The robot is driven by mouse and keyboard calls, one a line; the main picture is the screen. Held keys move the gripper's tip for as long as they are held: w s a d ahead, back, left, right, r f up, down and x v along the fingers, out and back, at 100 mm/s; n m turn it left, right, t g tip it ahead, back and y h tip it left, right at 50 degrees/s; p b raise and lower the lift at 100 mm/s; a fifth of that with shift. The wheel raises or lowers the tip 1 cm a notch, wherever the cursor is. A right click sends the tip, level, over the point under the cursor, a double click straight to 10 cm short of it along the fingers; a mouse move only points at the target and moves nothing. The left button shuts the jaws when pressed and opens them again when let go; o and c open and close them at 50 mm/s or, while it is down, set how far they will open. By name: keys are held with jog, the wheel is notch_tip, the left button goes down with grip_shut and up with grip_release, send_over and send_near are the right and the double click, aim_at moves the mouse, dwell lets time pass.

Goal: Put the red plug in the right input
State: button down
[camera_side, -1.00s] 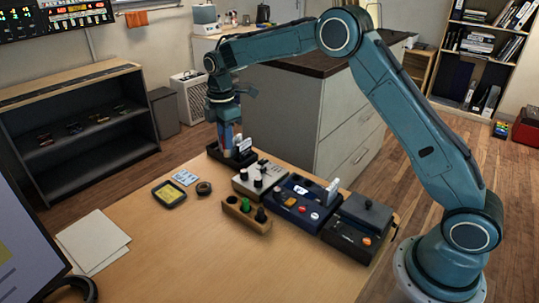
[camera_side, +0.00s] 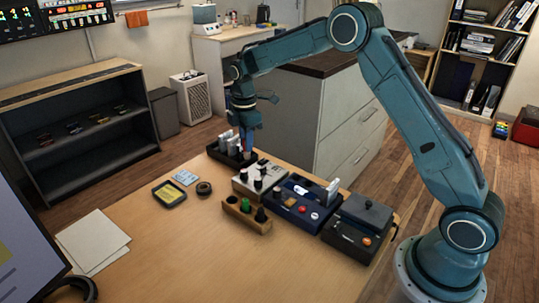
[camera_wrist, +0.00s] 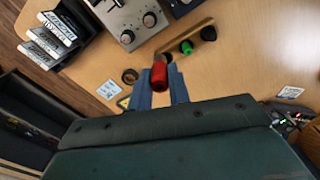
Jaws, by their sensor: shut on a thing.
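My gripper (camera_wrist: 160,90) is shut on the red plug (camera_wrist: 158,75), which sticks out between the two blue fingers in the wrist view. In the side view my gripper (camera_side: 246,152) hangs over the back of the table, between the black rack and the grey box. The plug is too small to make out there. The grey box (camera_side: 242,184) has several black knobs or sockets on top. It also shows at the top of the wrist view (camera_wrist: 117,18), apart from the plug. I cannot tell which part is the right input.
A wooden block (camera_side: 236,215) holds a green and a dark plug. A black rack (camera_side: 216,154) with white cards stands left of the grey box. A blue box (camera_side: 283,207) and a dark box (camera_side: 345,241) stand to its right.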

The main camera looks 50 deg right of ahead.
jog(key=s+d+f+m, duration=0.1)
jog(key=s+d+f, duration=0.3)
jog(key=s+d, duration=0.2)
jog(key=s+d+f+m, duration=0.2)
jog(key=s+d+f, duration=0.2)
jog(key=d, duration=0.5)
jog(key=s, duration=0.2)
jog(key=shift+s+f+m, duration=0.3)
jog(key=shift+s, duration=0.1)
jog(key=shift+d+f, duration=0.1)
jog(key=shift+f, duration=2.75)
jog(key=shift+f, duration=0.65)
jog(key=c, duration=1.6)
grip_release()
jog(key=shift+r, duration=0.2)
